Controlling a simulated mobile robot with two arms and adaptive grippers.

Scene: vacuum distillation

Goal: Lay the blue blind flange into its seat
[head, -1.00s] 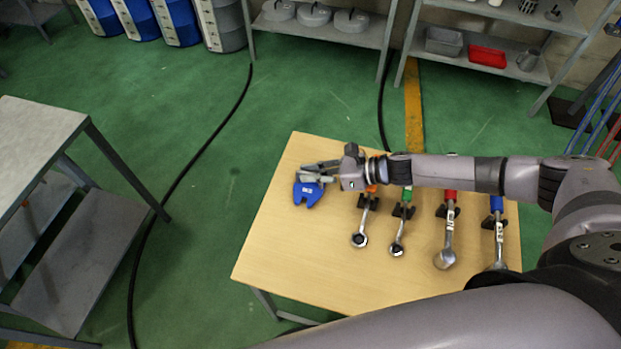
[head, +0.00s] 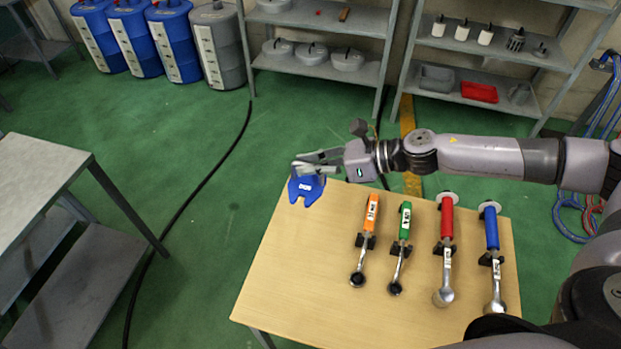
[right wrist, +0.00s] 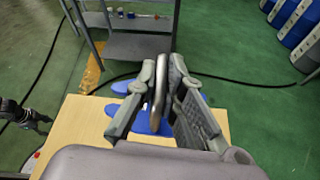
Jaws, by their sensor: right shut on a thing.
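The blue blind flange (head: 305,190) is a blue, notched plate with a white label, held at the far left corner of the wooden table in the head view. My right gripper (head: 318,165) is shut on its grey handle. In the right wrist view the grey handle (right wrist: 158,95) stands between the two fingers, and parts of the blue flange (right wrist: 150,124) show beneath and beside them. The flange appears raised clear of the tabletop. I cannot identify its seat in these frames.
The wooden table (head: 290,285) carries several wrenches with orange (head: 371,214), green (head: 405,220), red (head: 447,218) and blue (head: 492,228) handles. A grey bench (head: 40,175) stands at left. Shelves (head: 345,75) and drums (head: 170,40) stand at the back. Green floor between is open, crossed by a black cable.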

